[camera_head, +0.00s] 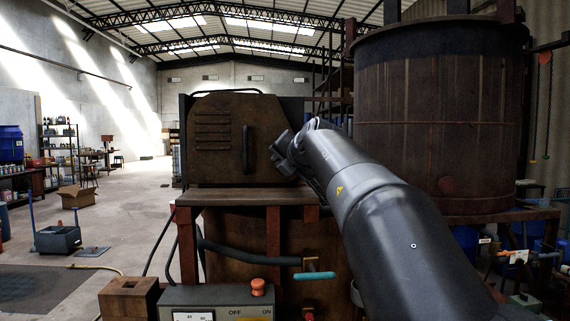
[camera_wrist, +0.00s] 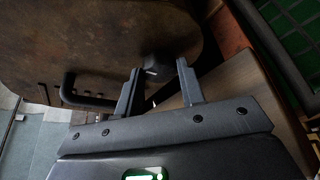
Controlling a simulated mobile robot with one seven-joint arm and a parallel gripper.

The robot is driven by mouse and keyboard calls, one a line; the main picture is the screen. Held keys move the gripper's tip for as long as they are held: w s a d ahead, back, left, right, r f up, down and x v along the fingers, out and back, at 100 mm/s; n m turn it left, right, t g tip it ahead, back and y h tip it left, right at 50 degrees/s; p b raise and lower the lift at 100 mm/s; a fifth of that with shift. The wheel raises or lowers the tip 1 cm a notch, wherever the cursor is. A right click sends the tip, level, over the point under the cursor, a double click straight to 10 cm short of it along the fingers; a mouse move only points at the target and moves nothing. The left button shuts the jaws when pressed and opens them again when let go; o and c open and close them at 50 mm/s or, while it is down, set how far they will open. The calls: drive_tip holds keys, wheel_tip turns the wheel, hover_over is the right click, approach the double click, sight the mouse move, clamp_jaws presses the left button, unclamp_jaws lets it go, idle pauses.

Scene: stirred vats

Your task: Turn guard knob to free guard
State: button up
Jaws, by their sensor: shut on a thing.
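The guard (camera_head: 218,150) is a rusty brown panel with slots and a dark upright handle (camera_head: 248,150). It stands on a bench in the middle of the head view. My gripper (camera_head: 280,152) is at the guard's right edge. In the wrist view the guard (camera_wrist: 110,35) fills the upper left, with its handle (camera_wrist: 68,88) left of my fingers. A dark round guard knob (camera_wrist: 158,66) sits between my fingertips (camera_wrist: 160,70), and my gripper is shut on it. The knob is hidden behind my gripper in the head view. Its turn angle cannot be told.
A large rusty vat (camera_head: 440,120) stands at the right. Below the guard are a teal-handled valve (camera_head: 315,275) and a control box (camera_head: 215,298) with a red button (camera_head: 258,287). Open floor lies at the left, with a cardboard box (camera_head: 77,196).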

drive_tip(key=n+h, duration=0.1)
drive_tip(key=n, duration=0.1)
drive_tip(key=n+h, duration=0.1)
drive_tip(key=shift+a+n+g, duration=0.4)
drive_tip(key=shift+n+h, duration=1.1)
drive_tip(key=shift+n, duration=0.1)
drive_tip(key=n+h, duration=0.2)
drive_tip(key=n, duration=0.1)
drive_tip(key=shift+a, duration=0.15)
drive_tip(key=shift+n+t+h, duration=0.4)
drive_tip(key=shift+n+h, duration=0.5)
drive_tip(key=shift+n, duration=0.4)
drive_tip(key=o, duration=1)
drive_tip(key=shift+s+a, duration=0.1)
